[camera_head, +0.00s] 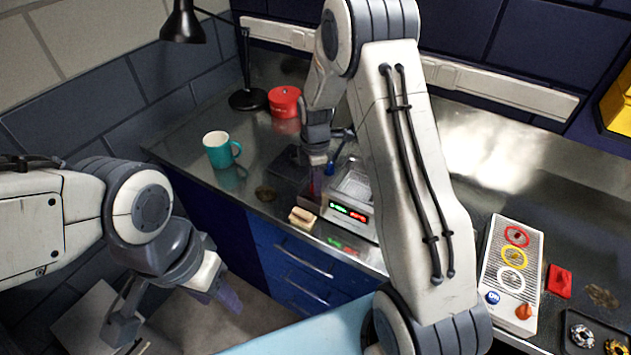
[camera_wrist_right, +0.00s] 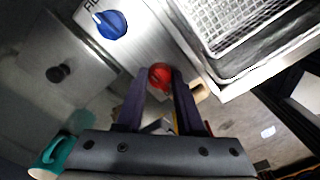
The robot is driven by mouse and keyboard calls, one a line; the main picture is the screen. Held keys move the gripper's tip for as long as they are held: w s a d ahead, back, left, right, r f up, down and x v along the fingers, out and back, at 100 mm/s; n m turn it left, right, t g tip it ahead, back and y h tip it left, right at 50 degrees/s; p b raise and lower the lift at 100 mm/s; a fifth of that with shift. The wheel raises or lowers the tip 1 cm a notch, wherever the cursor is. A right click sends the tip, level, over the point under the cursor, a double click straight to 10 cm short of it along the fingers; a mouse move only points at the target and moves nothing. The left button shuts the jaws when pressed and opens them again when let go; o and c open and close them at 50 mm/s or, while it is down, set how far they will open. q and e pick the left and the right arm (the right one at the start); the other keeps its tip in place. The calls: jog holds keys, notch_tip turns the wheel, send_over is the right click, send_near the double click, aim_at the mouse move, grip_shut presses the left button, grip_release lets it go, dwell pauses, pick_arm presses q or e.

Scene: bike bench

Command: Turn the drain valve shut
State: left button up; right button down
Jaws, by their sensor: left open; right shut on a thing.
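The cleaner (camera_head: 352,217), a metal tank with a wire basket and a lit green and red display, stands on the bench. In the right wrist view, a red valve knob (camera_wrist_right: 160,72) sits on its side panel. A blue knob (camera_wrist_right: 111,25) beside a partly cut-off label is on the same panel. My right gripper (camera_wrist_right: 159,84) is shut on the red knob, one finger on each side. In the head view my right gripper (camera_head: 316,178) reaches down at the tank's left side, partly hiding the knob. My left gripper (camera_head: 176,308) is open and empty, low in front of the bench.
A teal mug (camera_head: 217,151), a red tin (camera_head: 284,101) and a black lamp base (camera_head: 248,99) stand left on the bench. A small tan block (camera_head: 302,218) lies by the front edge. A grey panel (camera_head: 511,270) with coloured rings is at right.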

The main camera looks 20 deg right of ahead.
jog(key=shift+w+r, duration=0.1)
jog(key=shift+r, duration=0.05)
jog(key=c, duration=0.5)
grip_release()
notch_tip(320, 180, up, 10)
jog(key=shift+r+b, duration=0.2)
jog(key=shift+b, duration=1)
